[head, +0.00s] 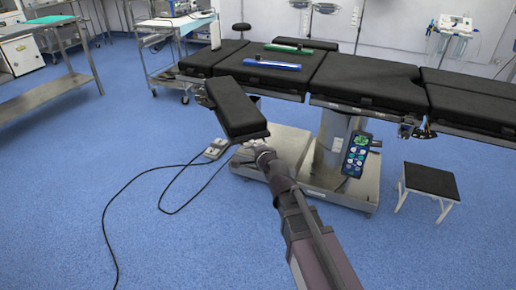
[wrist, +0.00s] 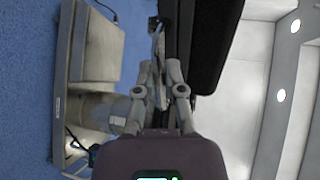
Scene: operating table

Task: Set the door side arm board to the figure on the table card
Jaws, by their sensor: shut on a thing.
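The arm board (head: 237,108) is a black padded board that sticks out from the near side of the operating table (head: 370,92), at its left part. My gripper (head: 258,146) is at the board's near end, just below the pad. In the wrist view my gripper (wrist: 157,88) is shut on a thin grey part beside the black pad (wrist: 212,45); the exact grip is hard to make out. A small white upright panel (head: 215,35) stands at the table's left end. I cannot tell whether it is the card, and no figure is readable.
A blue item (head: 272,65) and a green item (head: 293,46) lie on the table. A hand control (head: 356,154) hangs at the table column. A foot pedal (head: 216,148) with a cable lies on the floor; a step stool (head: 430,181) stands right. The left floor is mostly clear.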

